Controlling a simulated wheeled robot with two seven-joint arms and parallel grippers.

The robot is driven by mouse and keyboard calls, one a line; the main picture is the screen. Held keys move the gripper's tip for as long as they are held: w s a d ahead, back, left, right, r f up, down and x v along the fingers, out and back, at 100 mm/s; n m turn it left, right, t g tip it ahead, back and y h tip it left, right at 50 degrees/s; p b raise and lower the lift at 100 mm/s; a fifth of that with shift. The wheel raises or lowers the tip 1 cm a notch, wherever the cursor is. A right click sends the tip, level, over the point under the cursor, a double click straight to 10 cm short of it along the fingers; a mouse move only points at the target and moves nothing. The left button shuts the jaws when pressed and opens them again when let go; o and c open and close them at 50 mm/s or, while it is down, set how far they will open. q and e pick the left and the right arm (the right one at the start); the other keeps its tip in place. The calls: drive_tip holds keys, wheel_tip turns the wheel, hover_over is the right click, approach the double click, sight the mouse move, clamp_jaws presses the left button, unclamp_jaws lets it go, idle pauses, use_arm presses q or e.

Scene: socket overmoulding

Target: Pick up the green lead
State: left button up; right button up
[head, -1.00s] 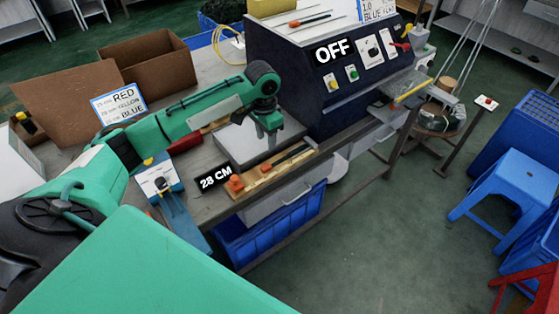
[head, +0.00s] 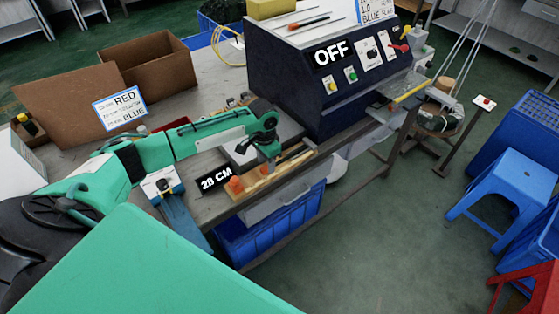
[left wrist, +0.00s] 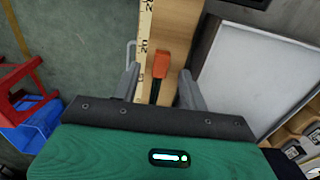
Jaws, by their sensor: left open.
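No lead that is plainly green can be made out. On a wooden ruler board (left wrist: 177,35) lies a lead with an orange end (left wrist: 161,63) and a dark cord (left wrist: 155,92); the orange end also shows in the head view (head: 236,184). My left gripper (head: 270,163) is over the board near the bench's front edge. In the left wrist view its fingers (left wrist: 159,78) are apart, with the lead showing between them in the picture and nothing visibly held. The gap in height is unclear. My right gripper is not in view.
A "28 CM" display (head: 216,178) stands left of the board, and a grey plate (head: 241,151) lies behind it. The dark machine (head: 330,75) marked OFF stands at the back. Cardboard boxes (head: 150,70) are at the left. A blue crate (head: 265,222) is below the bench.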

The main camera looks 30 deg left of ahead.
use_arm(q)
wheel_tip(320, 180, down, 2)
clamp_jaws()
idle(0.3)
drive_tip(key=shift+r, duration=0.2)
